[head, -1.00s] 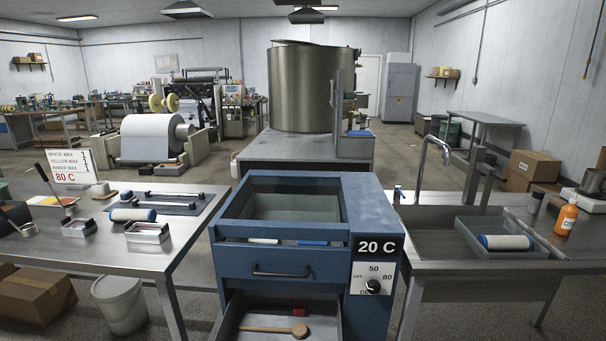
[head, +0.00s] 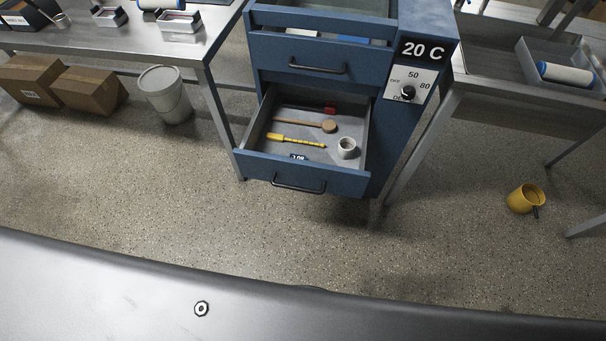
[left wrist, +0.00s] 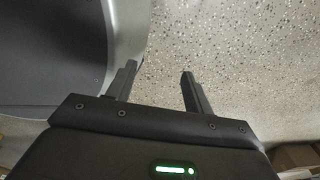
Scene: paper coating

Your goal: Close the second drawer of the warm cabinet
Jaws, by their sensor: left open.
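The blue warm cabinet (head: 383,150) stands ahead in the head view, with a dial and a "20 C" label on its front. Its lower drawer (head: 300,170) is pulled out and has a dark bar handle (head: 298,186). Inside lie a wooden mallet-like tool (head: 328,126), a yellow stick (head: 297,140), a small white cup (head: 347,148) and a red item (head: 329,111). My left gripper (left wrist: 158,80) shows in the left wrist view, open and empty above the speckled floor, away from the cabinet. My right gripper is not in view.
A steel table (head: 150,40) stands left of the cabinet, with a white bucket (head: 165,95) and cardboard boxes (head: 60,85) below. A steel sink bench (head: 510,75) stands right. A yellow jug (head: 524,198) is on the floor. The floor before the drawer is clear.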

